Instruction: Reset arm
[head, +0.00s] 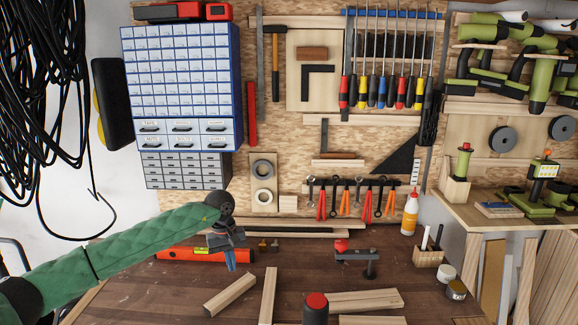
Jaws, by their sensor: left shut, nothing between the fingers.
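My left arm reaches in from the left in a green sleeve. My left gripper (231,258) hangs over the back left of the workbench (190,285), pointing down. It is shut and holds nothing. It is in front of an orange spirit level (190,254) that lies along the back of the bench. I cannot tell how high it is above the bench. My right gripper is not in view.
Wood pieces (231,295) lie on the front of the bench near a red-topped dark tool (316,308). A clamp-like tool (356,256), a pen block (428,257) and a glue bottle (410,213) stand at the back right. A tool pegboard (290,130) rises behind.

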